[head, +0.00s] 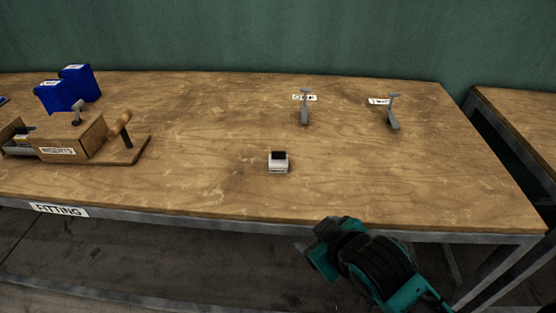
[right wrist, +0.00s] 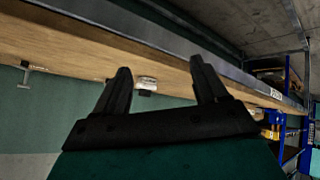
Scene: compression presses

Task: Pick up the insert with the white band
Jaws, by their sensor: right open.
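A small pale block (head: 278,164) with a black top stands alone near the front middle of the table; it also shows between my fingers in the right wrist view (right wrist: 147,82), at a distance. I cannot tell whether it is the insert with the white band. A wooden box labelled INSERTS (head: 85,140) sits at the left; the small items at its left end are too small to tell apart. My right gripper (head: 303,247) is open and empty, off the table's front edge, below and right of the block. My left gripper is not in view.
The wooden table (head: 215,185) has a metal front edge labelled FITTING. Two grey lever-like tools (head: 304,112) (head: 393,115) stand by labels at the back right. Blue bins (head: 58,95) and a wooden-handled tool (head: 120,125) are at the left. The table around the block is clear.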

